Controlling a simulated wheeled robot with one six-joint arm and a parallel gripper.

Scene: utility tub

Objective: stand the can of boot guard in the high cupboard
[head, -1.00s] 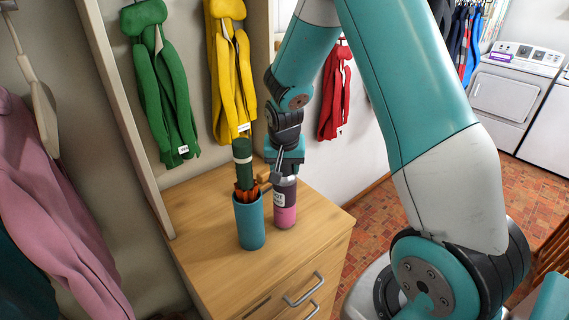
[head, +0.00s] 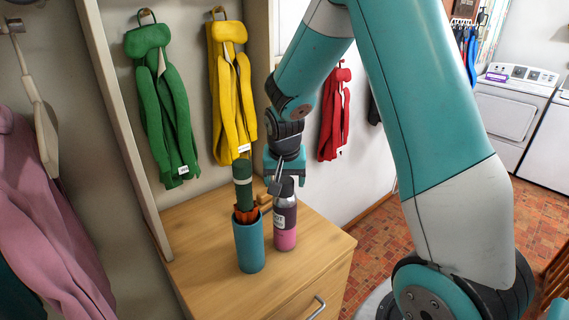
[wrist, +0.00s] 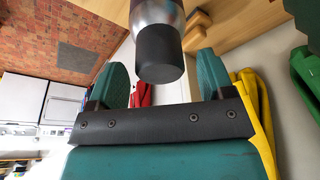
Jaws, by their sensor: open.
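The can of boot guard (head: 285,228) stands upright on the wooden drawer unit, pink below, dark purple above, with a partly hidden pale label. In the wrist view its dark cap and silvery shoulder (wrist: 157,14) show. My gripper (head: 285,181) is directly above the can in the head view. In the wrist view my gripper (wrist: 163,76) is open, with one finger on each side of the cap and gaps showing. It holds nothing. I cannot make out the high cupboard in either view.
A blue holder (head: 249,247) with a dark green umbrella (head: 243,187) stands close left of the can. A small wooden item (head: 264,200) is behind them. The drawer unit's top (head: 195,255) is bare at left. Green (head: 165,110) and yellow (head: 230,95) garments hang behind.

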